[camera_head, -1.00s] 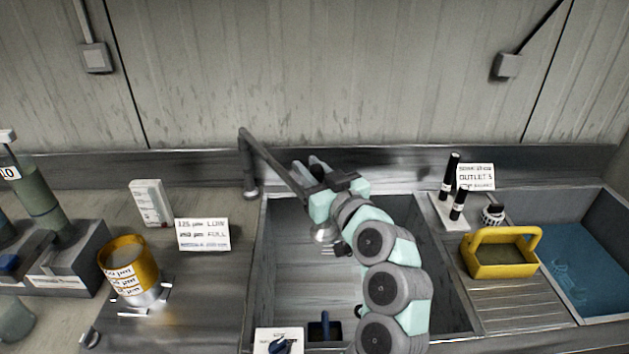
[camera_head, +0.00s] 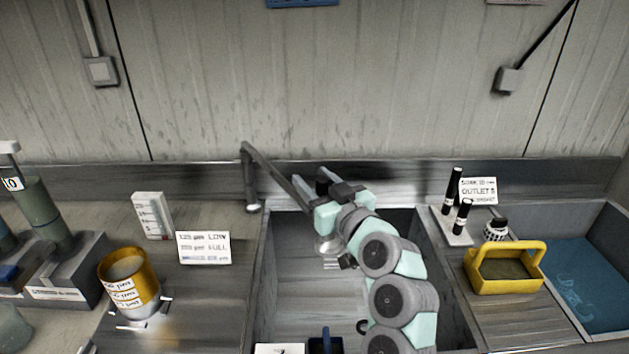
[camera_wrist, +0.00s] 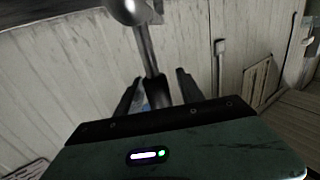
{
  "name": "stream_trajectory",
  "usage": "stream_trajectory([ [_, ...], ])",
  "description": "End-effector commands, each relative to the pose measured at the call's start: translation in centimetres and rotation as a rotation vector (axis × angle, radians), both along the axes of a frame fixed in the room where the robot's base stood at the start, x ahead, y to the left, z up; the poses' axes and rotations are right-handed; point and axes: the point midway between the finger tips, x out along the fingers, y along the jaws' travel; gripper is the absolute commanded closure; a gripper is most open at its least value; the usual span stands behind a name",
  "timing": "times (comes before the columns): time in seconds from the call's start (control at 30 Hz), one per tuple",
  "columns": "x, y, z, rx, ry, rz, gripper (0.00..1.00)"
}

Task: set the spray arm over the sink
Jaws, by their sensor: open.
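The grey spray arm (camera_head: 278,172) runs from its post (camera_head: 249,180) at the back left of the sink out to the right and down over the basin. Its spray head (camera_head: 326,245) shows below my gripper, above the sink floor. In the wrist view the arm's metal tube (camera_wrist: 150,62) passes between my two fingers, with a rounded end (camera_wrist: 131,10) at the top. My gripper (camera_head: 312,186) is open around the tube; I cannot tell if a finger touches it. The sink (camera_head: 300,290) lies beneath. My gripper hides part of the tube's outer end.
A yellow sieve stack (camera_head: 130,280) and a sign (camera_head: 203,248) stand left of the sink. A yellow caddy (camera_head: 505,270), black bottles (camera_head: 452,190) and a blue-floored basin (camera_head: 595,275) are to the right. The back wall is close behind.

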Motion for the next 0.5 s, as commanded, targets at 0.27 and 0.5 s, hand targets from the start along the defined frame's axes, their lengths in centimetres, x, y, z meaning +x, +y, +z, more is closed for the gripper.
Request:
stream_trajectory([
  [0.27,-1.6,-1.3,0.1,0.003,-0.003,-0.005,0.55],
  [0.5,-5.6,-4.0,0.0,0.001,0.000,-0.004,0.55],
])
